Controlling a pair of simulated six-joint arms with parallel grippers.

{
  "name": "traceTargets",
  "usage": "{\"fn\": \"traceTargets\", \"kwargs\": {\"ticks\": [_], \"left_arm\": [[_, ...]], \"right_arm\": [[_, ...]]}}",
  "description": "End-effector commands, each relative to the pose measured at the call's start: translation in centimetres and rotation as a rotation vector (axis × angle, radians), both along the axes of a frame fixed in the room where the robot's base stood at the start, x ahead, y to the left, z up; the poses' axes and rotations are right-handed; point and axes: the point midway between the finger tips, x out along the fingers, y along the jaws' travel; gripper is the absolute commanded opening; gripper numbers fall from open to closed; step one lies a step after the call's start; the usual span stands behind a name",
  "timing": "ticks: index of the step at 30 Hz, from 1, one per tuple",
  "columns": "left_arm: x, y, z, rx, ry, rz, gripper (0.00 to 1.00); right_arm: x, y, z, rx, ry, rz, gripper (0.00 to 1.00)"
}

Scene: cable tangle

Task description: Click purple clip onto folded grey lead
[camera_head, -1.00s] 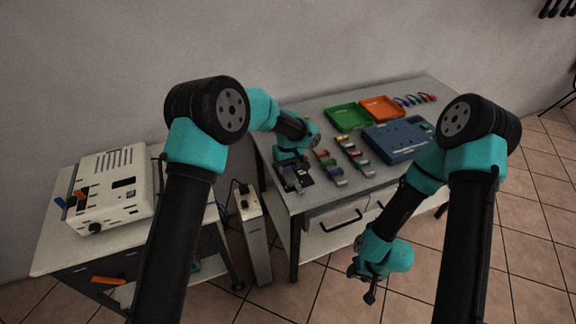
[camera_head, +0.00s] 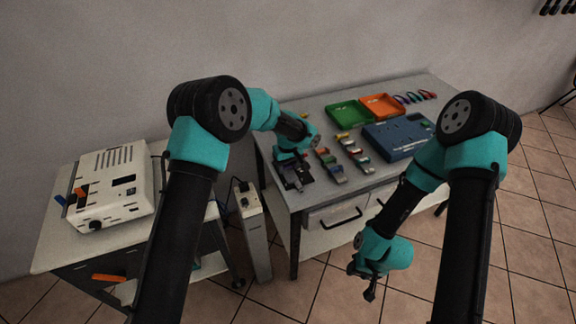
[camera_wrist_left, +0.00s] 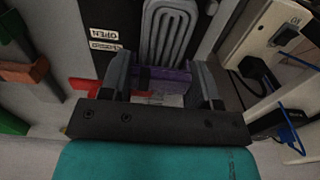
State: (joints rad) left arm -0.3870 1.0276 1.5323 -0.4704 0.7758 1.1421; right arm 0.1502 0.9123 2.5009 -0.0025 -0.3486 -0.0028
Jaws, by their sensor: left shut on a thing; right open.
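In the left wrist view, a purple clip (camera_wrist_left: 174,76) is between the fingers of my left gripper (camera_wrist_left: 166,80), which is shut on it. The folded grey lead (camera_wrist_left: 167,30) lies in several parallel bends on a dark mat (camera_wrist_left: 104,20), just beyond the clip. I cannot tell whether the clip touches the lead. In the head view my left gripper (camera_head: 292,172) is low over the near left corner of the workbench. My right gripper (camera_head: 366,286) is open and empty, in front of the bench, above the floor.
Rows of coloured clips (camera_head: 331,166) lie right of the left gripper. A green tray (camera_head: 348,114), an orange tray (camera_head: 381,106) and a blue case (camera_head: 398,138) stand farther back. A white box (camera_head: 112,186) sits on a side table at left. A power strip (camera_head: 251,205) stands between the tables.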

Motion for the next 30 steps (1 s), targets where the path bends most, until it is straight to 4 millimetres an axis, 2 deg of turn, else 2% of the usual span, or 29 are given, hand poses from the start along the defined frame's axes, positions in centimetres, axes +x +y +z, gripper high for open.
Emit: {"fn": "traceTargets", "kwargs": {"ticks": [28,29,30], "left_arm": [[-0.02,0.01,-1.02,0.0,0.001,0.0,0.39],[-0.02,0.01,-1.02,0.0,0.001,0.0,0.58],[-0.03,0.01,-1.03,0.001,0.001,0.0,0.62]], "right_arm": [[0.0,0.0,0.0,0.0,0.0,0.0,0.43],[0.0,0.0,0.0,0.0,0.0,0.0,0.43],[0.0,0.0,0.0,0.0,0.0,0.0,0.43]]}}
